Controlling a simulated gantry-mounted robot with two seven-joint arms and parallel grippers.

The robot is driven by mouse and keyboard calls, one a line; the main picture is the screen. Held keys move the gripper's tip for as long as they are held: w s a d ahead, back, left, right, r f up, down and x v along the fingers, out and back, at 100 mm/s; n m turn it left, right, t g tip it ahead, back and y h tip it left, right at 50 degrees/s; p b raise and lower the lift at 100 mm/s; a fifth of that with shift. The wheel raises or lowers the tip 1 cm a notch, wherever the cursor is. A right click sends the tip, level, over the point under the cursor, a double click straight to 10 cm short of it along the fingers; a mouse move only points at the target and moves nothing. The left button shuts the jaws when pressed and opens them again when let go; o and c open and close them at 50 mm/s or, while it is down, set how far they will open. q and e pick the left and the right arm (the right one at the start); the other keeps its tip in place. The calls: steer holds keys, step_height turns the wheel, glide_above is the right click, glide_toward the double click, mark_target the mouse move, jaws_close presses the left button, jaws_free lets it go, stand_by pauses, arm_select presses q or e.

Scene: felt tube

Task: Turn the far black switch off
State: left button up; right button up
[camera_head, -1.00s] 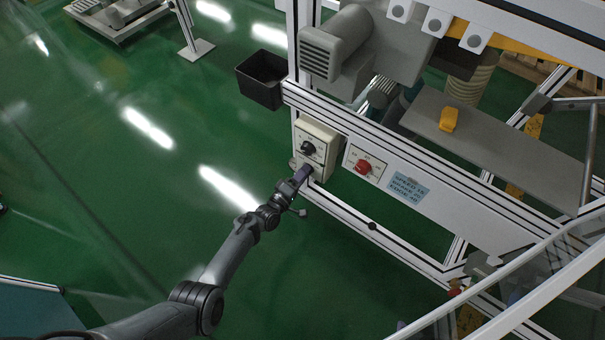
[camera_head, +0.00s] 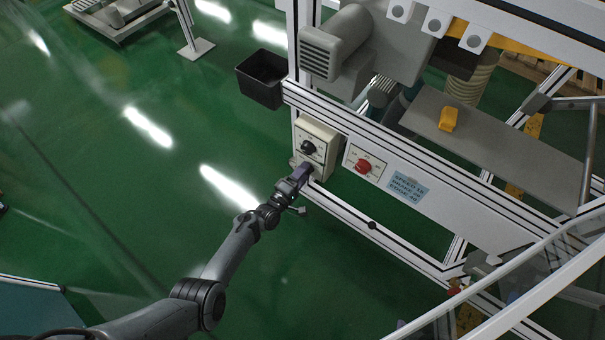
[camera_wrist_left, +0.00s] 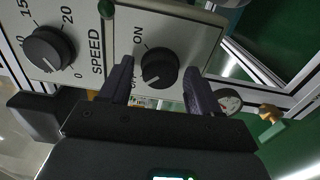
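The black ON/OFF switch (camera_wrist_left: 160,66) is a round knob on a pale control box (camera_head: 318,142). In the left wrist view its white mark points to the lower left, towards the partly hidden OFF label. My left gripper (camera_head: 303,171) is at the box's lower face; its fingers (camera_wrist_left: 157,72) are open on either side of the knob, with a gap on each side. In the head view the gripper hides this knob. A second black knob, marked SPEED (camera_wrist_left: 48,48), is beside it; it shows above my gripper in the head view (camera_head: 308,147). My right gripper is not in view.
A red knob (camera_head: 363,166) on a white panel is right of the box. The green floor at left is open.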

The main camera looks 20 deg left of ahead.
arm_select(q)
steer(key=shift+o, duration=0.3)
steer(key=p+v, duration=0.5)
steer(key=v, duration=0.6)
steer(key=shift+w, duration=0.1)
stand_by(0.3)
